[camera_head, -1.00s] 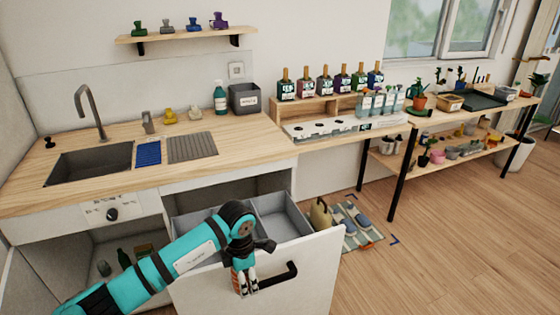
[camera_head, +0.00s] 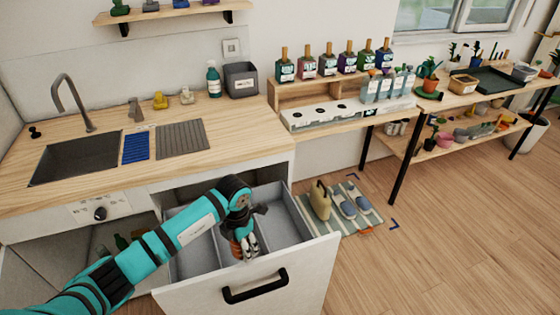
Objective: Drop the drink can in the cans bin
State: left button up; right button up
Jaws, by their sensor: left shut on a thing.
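My left gripper (camera_head: 248,252) points down over the open pull-out drawer (camera_head: 310,262). It is shut on a small orange-red thing (camera_head: 238,246), which I take to be the drink can; the fingers hide most of it. The drawer has grey bins side by side: a left one (camera_head: 193,256) and a right one (camera_head: 286,228) show beside the gripper. The gripper is in front of the middle of the drawer in the picture, and how deep it reaches is unclear. No bin label is readable. My right gripper is not in view.
The drawer front has a black handle (camera_head: 255,287). The wooden counter (camera_head: 225,155) with a sink (camera_head: 80,158) is above and behind the drawer. An open cupboard (camera_head: 95,250) lies left.

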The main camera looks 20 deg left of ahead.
aim_at(282, 230)
jog(key=i, duration=1)
